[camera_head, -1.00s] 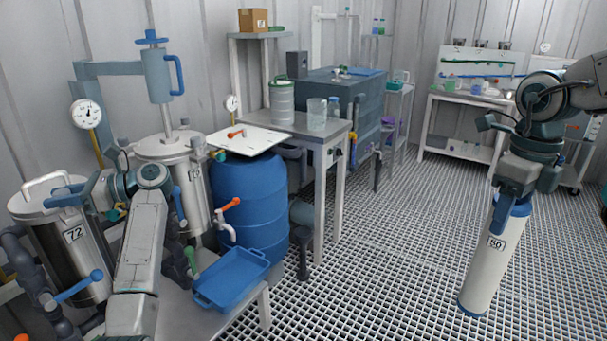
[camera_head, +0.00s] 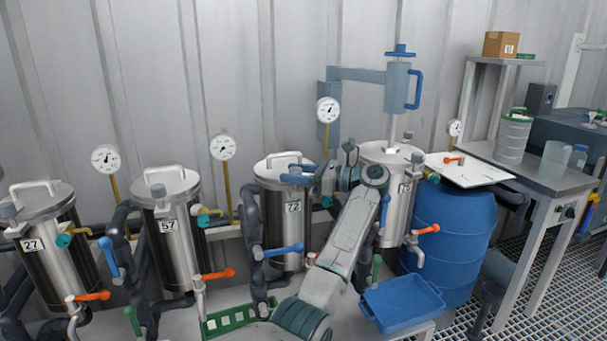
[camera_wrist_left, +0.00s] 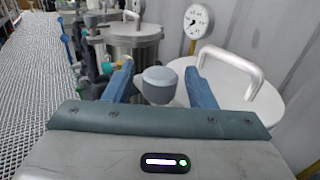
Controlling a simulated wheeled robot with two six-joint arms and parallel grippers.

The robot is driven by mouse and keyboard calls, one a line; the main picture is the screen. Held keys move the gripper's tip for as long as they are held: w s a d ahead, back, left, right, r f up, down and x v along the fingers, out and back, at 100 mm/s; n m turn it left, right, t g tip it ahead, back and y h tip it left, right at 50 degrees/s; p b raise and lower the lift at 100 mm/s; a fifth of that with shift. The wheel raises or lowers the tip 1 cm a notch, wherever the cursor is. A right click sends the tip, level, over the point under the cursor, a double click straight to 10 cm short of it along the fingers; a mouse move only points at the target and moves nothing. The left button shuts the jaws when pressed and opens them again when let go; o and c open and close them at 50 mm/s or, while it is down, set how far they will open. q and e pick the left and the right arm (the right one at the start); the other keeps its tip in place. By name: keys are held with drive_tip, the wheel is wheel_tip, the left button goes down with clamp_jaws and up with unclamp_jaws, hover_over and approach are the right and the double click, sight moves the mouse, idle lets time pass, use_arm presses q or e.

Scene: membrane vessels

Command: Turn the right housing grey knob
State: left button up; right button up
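Steel housing 72 (camera_head: 288,232) stands in the row of housings, with a pale lid and arched handle. My left gripper (camera_head: 298,178) reaches its lid edge from the right. In the left wrist view, a grey knob (camera_wrist_left: 159,84) sits between the blue fingers of my left gripper (camera_wrist_left: 160,92). A gap shows on each side, so the fingers look open around it. In the head view this knob is hidden by the gripper. The rightmost housing (camera_head: 392,190) also has a grey knob (camera_head: 418,157) at its lid. My right gripper is out of view.
Housing 57 (camera_head: 178,240) and housing 27 (camera_head: 52,255) stand to the left. Blue valve levers (camera_head: 284,250) and orange handles (camera_head: 218,274) stick out in front. A blue tray (camera_head: 403,303) and blue barrel (camera_head: 450,235) are at right.

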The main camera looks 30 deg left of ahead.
use_arm(q)
drive_tip(key=b+v, duration=0.1)
drive_tip(key=v, duration=1.1)
drive_tip(key=shift+b, duration=0.35)
idle(0.7)
